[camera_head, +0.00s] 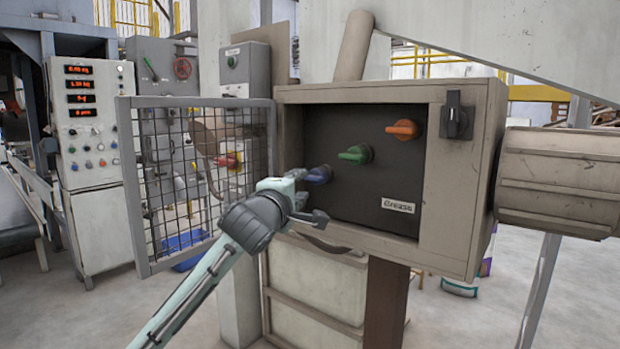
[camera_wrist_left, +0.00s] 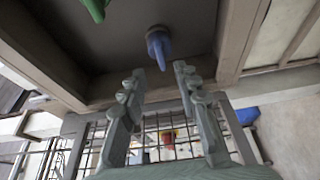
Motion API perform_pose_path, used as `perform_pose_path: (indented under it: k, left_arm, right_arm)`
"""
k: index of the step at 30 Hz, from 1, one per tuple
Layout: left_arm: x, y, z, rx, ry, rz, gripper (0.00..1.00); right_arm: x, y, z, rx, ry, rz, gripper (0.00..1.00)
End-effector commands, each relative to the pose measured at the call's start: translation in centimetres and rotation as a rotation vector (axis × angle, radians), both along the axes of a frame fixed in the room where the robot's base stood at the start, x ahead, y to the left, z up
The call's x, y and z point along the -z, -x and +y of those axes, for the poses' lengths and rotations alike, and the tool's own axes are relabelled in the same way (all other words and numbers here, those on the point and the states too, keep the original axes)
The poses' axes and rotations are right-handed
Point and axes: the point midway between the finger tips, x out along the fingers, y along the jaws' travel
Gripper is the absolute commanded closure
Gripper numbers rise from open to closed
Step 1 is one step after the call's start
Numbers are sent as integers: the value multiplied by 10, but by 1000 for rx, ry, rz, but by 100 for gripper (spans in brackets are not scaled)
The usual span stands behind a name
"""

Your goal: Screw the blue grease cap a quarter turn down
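The blue grease cap (camera_head: 318,175) is the lowest and leftmost of three caps on the dark back panel of an open box. In the left wrist view the blue cap (camera_wrist_left: 158,45) is just beyond my fingertips, its pointed tab directed toward the gap between them. My left gripper (camera_head: 304,187) is at the box's left opening, close to the blue cap. In the left wrist view the left gripper (camera_wrist_left: 156,75) has its two fingers apart with nothing between them. Whether a fingertip touches the cap cannot be told. My right gripper is not in view.
A green cap (camera_head: 355,154) and an orange cap (camera_head: 404,129) sit up and right of the blue one. A "Grease" label (camera_head: 398,205) is below them. The mesh door (camera_head: 127,190) stands open at left. A black switch (camera_head: 456,115) is on the box's right face.

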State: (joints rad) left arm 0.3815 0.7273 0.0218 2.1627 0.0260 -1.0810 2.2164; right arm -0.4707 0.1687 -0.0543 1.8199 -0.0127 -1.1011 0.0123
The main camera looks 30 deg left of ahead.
Motion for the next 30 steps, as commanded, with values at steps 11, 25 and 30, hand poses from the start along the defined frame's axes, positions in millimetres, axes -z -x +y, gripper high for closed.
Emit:
perform_pose_path:
  k: [11,25,30]
  left_arm:
    - [-1,-54,18,-1,-3,1,69]
    - [1,-63,20,0,-3,2,78]
    - [1,-63,20,0,-3,2,99]
  right_arm:
    - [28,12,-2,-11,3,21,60]
    - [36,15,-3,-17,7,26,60]
    - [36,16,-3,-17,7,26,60]
